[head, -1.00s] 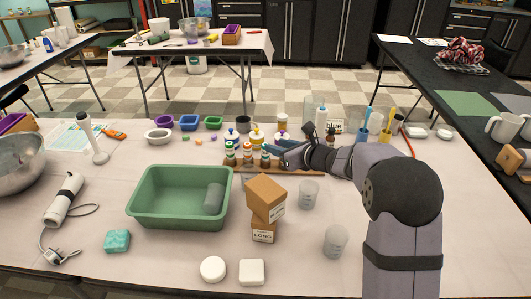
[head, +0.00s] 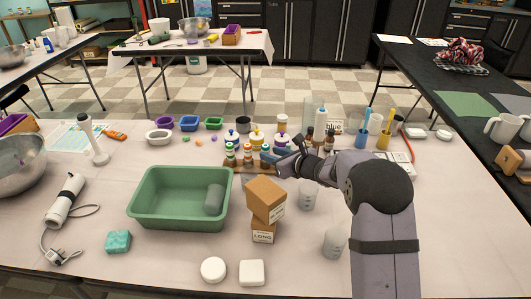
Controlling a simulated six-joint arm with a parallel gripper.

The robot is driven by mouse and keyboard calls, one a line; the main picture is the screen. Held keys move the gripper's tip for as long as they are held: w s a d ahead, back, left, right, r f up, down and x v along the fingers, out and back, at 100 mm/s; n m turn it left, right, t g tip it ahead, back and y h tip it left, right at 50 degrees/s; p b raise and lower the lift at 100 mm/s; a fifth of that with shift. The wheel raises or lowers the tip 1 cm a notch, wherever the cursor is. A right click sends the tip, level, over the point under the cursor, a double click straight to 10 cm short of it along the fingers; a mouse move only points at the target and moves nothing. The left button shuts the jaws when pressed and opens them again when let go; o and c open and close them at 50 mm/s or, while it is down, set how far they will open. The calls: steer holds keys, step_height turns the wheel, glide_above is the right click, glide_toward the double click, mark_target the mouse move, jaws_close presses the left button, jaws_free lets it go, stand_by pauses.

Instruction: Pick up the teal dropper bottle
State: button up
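Several small dropper bottles with coloured labels stand in a row on a wooden rack (head: 240,168) in the middle of the table. Two of them, the left bottle (head: 230,154) and the middle bottle (head: 248,153), show plainly. The right-hand bottle (head: 265,149), which looks to be the teal one, is mostly covered by my gripper, so its colour is hard to confirm. My gripper (head: 269,157) reaches in from the right, low at that bottle. Its fingertips are at or around the bottle; whether they touch or grip it cannot be made out.
Stacked cardboard boxes (head: 266,198) stand just in front of the rack. A green basin (head: 180,190) is at left. Yellow-labelled jars (head: 257,138) stand behind the bottles. Brown bottles (head: 309,136) and a white bottle (head: 321,121) stand behind my wrist.

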mark_target(268, 152)
steer(key=shift+p+x, duration=0.45)
steer(key=shift+x, duration=1.6)
steer(key=shift+a+r, duration=0.1)
jaws_close()
steer(key=shift+r, duration=0.15)
step_height(268, 152, up, 10)
steer(key=shift+f+p, duration=0.1)
steer(key=shift+p, duration=0.5)
